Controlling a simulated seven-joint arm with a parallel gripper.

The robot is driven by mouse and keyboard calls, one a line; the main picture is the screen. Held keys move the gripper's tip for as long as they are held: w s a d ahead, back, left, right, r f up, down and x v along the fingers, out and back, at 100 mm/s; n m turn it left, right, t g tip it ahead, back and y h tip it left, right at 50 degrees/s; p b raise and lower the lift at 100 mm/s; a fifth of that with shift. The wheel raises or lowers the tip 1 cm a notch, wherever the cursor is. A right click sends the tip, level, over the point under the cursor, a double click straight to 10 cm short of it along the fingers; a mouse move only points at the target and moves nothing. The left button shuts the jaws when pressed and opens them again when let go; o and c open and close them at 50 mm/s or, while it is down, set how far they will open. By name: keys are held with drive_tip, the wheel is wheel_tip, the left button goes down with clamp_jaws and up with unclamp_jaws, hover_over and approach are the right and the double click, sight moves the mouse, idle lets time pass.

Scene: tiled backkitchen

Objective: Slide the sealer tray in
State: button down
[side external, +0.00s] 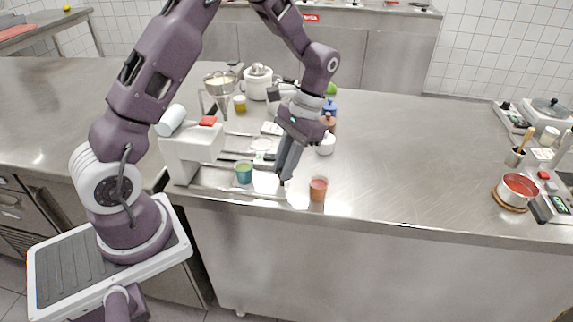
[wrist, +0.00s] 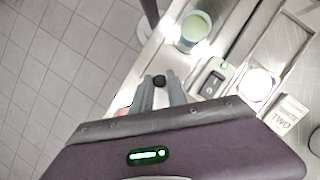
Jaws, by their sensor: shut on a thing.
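The white sealer (side external: 192,150) with a red top piece stands at the left of the counter in the side view. Its metal tray (side external: 215,183) extends to the right along the front edge. A teal cup (side external: 244,173) with green contents is at the tray; it also shows in the wrist view (wrist: 194,30). My gripper (side external: 284,176) points down at the tray's right end. In the wrist view my gripper (wrist: 160,84) has its fingers on either side of a small black knob (wrist: 159,80), shut on it. The knob's join to the tray is hard to see.
An orange cup (side external: 318,189) stands close to the right of my gripper. A white jar (side external: 326,144) and bottles stand behind it. The counter's right middle is clear.

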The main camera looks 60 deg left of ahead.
drive_tip(key=s+a, duration=0.6)
drive_tip(key=a, duration=0.1)
drive_tip(key=shift+s, duration=0.35)
drive_tip(key=c, duration=1.3)
unclamp_jaws()
drive_tip(key=shift+d, duration=0.1)
drive_tip(key=shift+w+r, duration=0.2)
drive_tip(key=shift+r, duration=0.1)
drive_tip(key=v, duration=0.6)
drive_tip(key=shift+r, duration=0.2)
